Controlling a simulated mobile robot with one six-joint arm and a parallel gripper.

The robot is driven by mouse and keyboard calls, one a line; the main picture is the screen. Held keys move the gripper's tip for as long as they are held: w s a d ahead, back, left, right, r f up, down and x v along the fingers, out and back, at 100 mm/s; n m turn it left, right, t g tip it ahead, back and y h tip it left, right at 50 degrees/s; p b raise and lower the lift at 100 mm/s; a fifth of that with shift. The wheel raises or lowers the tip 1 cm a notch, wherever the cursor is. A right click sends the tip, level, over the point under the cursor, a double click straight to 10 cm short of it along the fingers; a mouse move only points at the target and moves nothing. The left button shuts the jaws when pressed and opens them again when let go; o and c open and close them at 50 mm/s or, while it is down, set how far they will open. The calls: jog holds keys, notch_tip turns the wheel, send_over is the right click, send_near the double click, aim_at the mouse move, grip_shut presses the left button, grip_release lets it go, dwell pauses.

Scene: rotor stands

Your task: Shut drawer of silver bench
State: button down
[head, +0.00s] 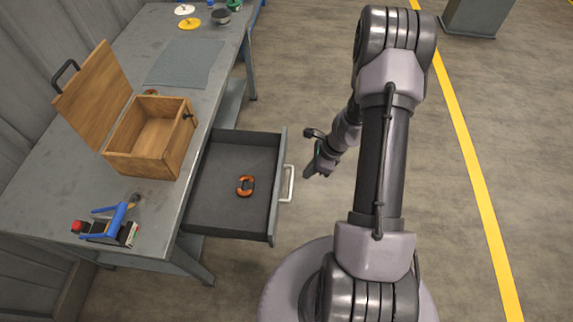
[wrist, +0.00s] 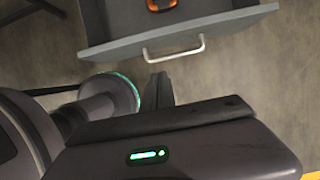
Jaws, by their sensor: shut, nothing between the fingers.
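The grey drawer (head: 215,207) of the silver bench (head: 52,205) is pulled far out to the right. Its light bar handle (head: 287,183) is on the front panel. An orange and black ring-like part (head: 245,186) lies inside the drawer. In the wrist view the drawer front (wrist: 210,32) and handle (wrist: 174,49) are at the top. My gripper (head: 307,175) is shut and empty, just to the right of the handle with a small gap. Its fingers (wrist: 160,88) point up toward the handle in the wrist view.
An open wooden box (head: 150,165) stands on the bench, with a blue-handled tool (head: 118,218) in front. A grey mat (head: 185,62) and several small items lie farther back. The floor right of the drawer is clear, with a yellow line (head: 470,150).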

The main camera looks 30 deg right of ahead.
jog(key=b, duration=0.4)
send_over(289, 193)
jog(key=s+d, duration=0.2)
notch_tip(289, 193, down, 9)
jog(key=shift+w+a+r, duration=0.2)
jog(key=shift+w+a, duration=0.3)
jog(key=shift+w+a+r, duration=0.15)
jog(key=shift+w+a, duration=0.3)
jog(key=shift+w, duration=0.05)
jog(key=shift+w+a+r, duration=0.1)
jog(key=shift+w+a, duration=0.25)
jog(key=shift+a, duration=0.15)
